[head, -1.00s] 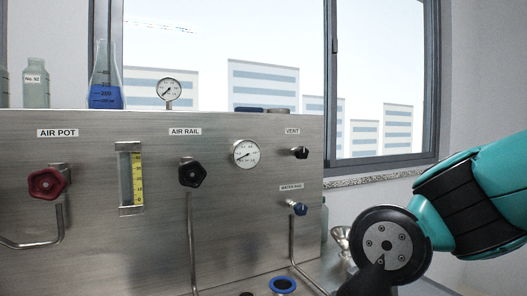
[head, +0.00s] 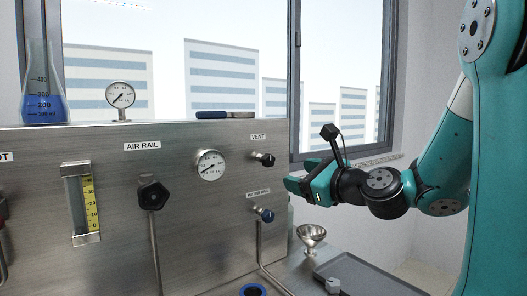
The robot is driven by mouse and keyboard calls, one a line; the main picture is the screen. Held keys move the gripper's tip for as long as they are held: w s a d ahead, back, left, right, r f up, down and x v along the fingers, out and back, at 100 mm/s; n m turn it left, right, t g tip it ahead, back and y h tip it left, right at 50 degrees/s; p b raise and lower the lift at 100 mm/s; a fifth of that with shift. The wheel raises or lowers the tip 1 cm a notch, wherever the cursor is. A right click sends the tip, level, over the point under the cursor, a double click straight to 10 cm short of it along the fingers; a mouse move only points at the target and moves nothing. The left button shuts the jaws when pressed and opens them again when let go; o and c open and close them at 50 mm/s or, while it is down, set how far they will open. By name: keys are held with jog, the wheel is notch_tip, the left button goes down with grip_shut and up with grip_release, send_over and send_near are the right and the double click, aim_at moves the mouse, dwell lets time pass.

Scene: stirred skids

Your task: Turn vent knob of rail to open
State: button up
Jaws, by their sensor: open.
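The vent knob (head: 264,160) is a small black knob on the steel panel (head: 110,200), under the VENT label at the panel's upper right. My gripper (head: 293,186) is teal and dark and is open. It is just right of and below the vent knob, apart from it, with its fingers pointing left toward the panel. Nothing shows between the fingers. The knob is in full view.
A black air rail knob (head: 153,195) and a round gauge (head: 209,165) are to the left. A metal funnel (head: 312,236) and a grey tray (head: 370,278) lie on the bench below my gripper.

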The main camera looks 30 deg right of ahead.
aim_at(270, 160)
jog(key=shift+m+h, duration=0.5)
jog(key=shift+m, duration=0.4)
jog(key=w+p, duration=0.3)
jog(key=w, duration=0.2)
jog(key=w+d+p, duration=0.1)
jog(key=w+p, duration=0.3)
jog(key=w, duration=0.1)
jog(key=w+r+p, duration=0.1)
jog(key=w+p, duration=0.3)
jog(key=w, duration=0.2)
jog(key=shift+w+d, duration=0.1)
jog(key=shift+d, duration=0.05)
jog(key=shift+w+f, duration=0.1)
jog(key=shift+w, duration=0.35)
jog(key=c, duration=0.9)
